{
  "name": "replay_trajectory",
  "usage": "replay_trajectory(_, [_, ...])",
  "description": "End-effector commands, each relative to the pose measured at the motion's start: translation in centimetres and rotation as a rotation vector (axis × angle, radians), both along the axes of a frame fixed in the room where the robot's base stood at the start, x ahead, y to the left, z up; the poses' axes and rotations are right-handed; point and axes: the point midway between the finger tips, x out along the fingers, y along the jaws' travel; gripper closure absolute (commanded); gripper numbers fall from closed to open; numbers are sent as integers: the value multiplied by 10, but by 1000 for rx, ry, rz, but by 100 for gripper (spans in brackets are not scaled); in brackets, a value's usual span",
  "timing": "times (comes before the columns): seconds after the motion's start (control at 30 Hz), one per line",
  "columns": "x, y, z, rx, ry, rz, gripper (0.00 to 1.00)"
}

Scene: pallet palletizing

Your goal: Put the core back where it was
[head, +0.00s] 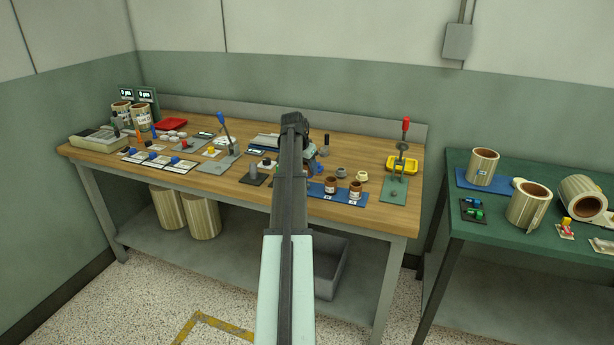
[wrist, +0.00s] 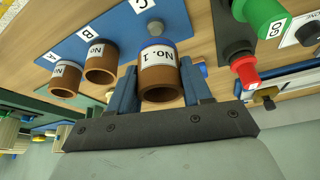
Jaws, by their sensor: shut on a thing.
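In the wrist view my gripper (wrist: 160,78) has its two blue fingers shut on a brown core (wrist: 159,85) with a white "No. 1" label. The held core looks larger than the others; whether it touches anything below is unclear. A blue mat (wrist: 110,25) marked A, B and C lies beyond it. Two other brown cores stand by the A mark (wrist: 65,80) and B mark (wrist: 100,65). A grey peg (wrist: 155,28) shows near the C mark. In the head view the mat (head: 318,188) carries two cores; my arm hides the held core.
In the wrist view a green cylinder (wrist: 262,15) and a red-tipped part (wrist: 247,72) stand right of the held core. In the head view a green-based press with a red handle (head: 405,125) and a yellow tray (head: 402,164) stand right of the mat.

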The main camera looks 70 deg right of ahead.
Motion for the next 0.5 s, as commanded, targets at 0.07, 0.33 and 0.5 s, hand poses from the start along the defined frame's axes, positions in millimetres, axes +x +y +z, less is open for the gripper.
replay_trajectory(0.07, [0,0,-6,1,1,0,85])
replay_trajectory(0.33, [0,0,-35,1,1,0,85])
replay_trajectory(0.5, [0,0,-36,0,0,0,85])
